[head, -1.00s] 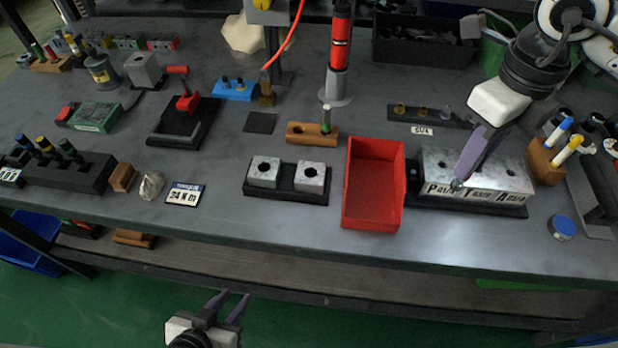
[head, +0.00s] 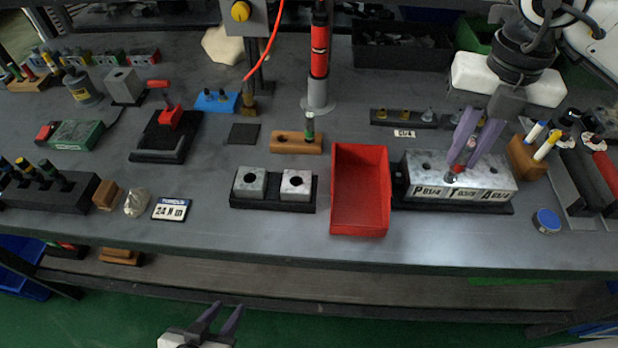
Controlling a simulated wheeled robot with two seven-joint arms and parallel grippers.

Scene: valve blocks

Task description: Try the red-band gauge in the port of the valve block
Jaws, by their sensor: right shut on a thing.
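The valve block (head: 412,172) is a silver block on a black base at the right of the table, with port holes in its top and a front label reading P, T and A. My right gripper (head: 456,171) points down over its middle port, shut on a small piece with red on it, the red-band gauge (head: 458,169). The fingers hide most of the gauge, and I cannot tell whether its lower end is inside the port or just above it. My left gripper (head: 222,316) is empty and open, low in front of the table edge.
A red bin (head: 361,218) stands just left of the valve block. Left of it are two silver blocks (head: 297,185) on a black base and a wooden holder (head: 285,146) with a green-banded piece. A blue-lidded tin (head: 546,220) and wooden marker holder (head: 522,158) stand at right.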

